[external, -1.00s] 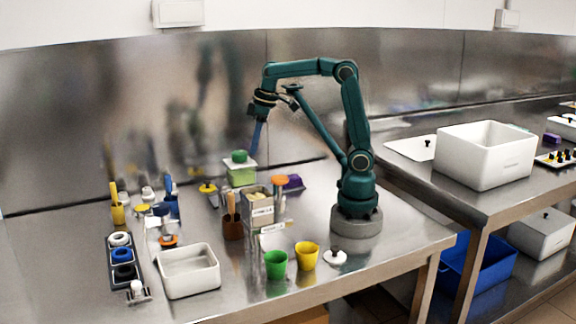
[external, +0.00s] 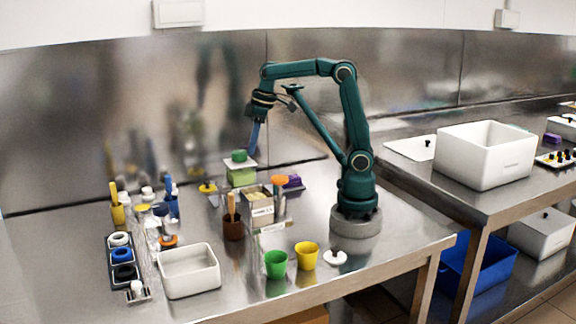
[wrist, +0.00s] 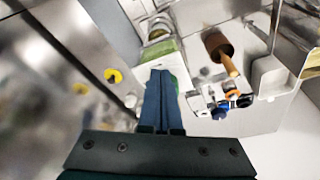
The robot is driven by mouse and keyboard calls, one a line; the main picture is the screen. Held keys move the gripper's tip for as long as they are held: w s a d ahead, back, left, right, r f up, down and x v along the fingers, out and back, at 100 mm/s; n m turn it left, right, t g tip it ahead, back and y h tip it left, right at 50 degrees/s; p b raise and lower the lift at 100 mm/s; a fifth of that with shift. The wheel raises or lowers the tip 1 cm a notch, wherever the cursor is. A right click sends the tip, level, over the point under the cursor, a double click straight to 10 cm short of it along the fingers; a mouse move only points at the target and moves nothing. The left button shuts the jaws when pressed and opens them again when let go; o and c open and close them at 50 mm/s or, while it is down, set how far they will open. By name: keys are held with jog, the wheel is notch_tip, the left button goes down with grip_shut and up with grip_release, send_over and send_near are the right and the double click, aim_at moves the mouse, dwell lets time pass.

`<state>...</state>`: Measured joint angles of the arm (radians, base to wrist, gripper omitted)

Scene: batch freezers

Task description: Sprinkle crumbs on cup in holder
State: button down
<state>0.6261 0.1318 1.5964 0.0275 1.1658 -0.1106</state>
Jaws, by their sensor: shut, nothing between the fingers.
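My gripper (external: 254,152) is shut and empty, its blue fingers pointing down just above a green-sided box (external: 242,176) with a white lid and a green knob (external: 239,156). In the wrist view the shut fingertips (wrist: 160,74) overlap the white lid, and part of the green box (wrist: 160,48) shows beyond them. I cannot tell whether the fingers touch the knob. A brown cup (external: 233,231) with a wooden handle stands in front; it also shows in the wrist view (wrist: 216,43). A green cup (external: 276,264) and a yellow cup (external: 306,256) stand at the front. I cannot identify the crumbs or a cup in a holder.
A labelled bin (external: 259,202) stands close beside the brown cup. A white tub (external: 188,271) and a dark rack of rings (external: 122,256) are at the left front. A small white lid (external: 335,257) lies near my base. The front right of the table is mostly clear.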

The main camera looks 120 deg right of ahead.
jog(key=shift+w+a, duration=0.25)
jog(key=shift+a, duration=0.1)
dwell(0.3)
jog(key=shift+w+a, duration=0.1)
jog(key=shift+a, duration=0.05)
jog(key=shift+s+a, duration=0.2)
jog(key=shift+s, duration=0.15)
jog(key=w+v, duration=0.1)
jog(key=v, duration=0.4)
jog(key=shift+d+r, duration=0.3)
jog(key=shift+r, duration=0.25)
jog(key=shift+a, duration=0.1)
